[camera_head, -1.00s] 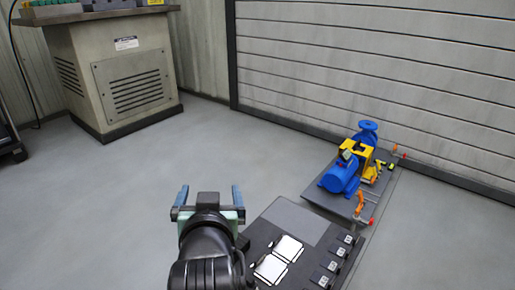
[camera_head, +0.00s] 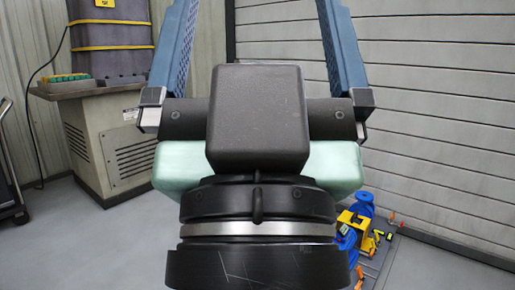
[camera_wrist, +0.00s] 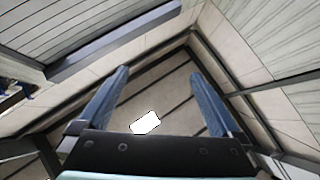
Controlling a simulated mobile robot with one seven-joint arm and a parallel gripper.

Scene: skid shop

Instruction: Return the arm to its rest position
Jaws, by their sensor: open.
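My gripper (camera_head: 257,45) fills the middle of the head view, raised close to the camera. Its two blue fingers are spread wide and point up, with nothing between them. In the wrist view my gripper (camera_wrist: 159,88) is also open and empty, aimed at the ceiling and upper walls. The blue pump (camera_head: 352,232) with its yellow guard (camera_head: 347,217) stands on a skid plate low at the right, partly hidden behind my wrist.
A beige cabinet (camera_head: 115,150) with a counter, green-topped bins (camera_head: 62,80) and a grey container with yellow bands (camera_head: 110,45) stands at the left. A dark cart (camera_head: 10,180) is at the left edge. A slatted wall (camera_head: 440,120) runs along the right. A bright ceiling light (camera_wrist: 146,123) shows overhead.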

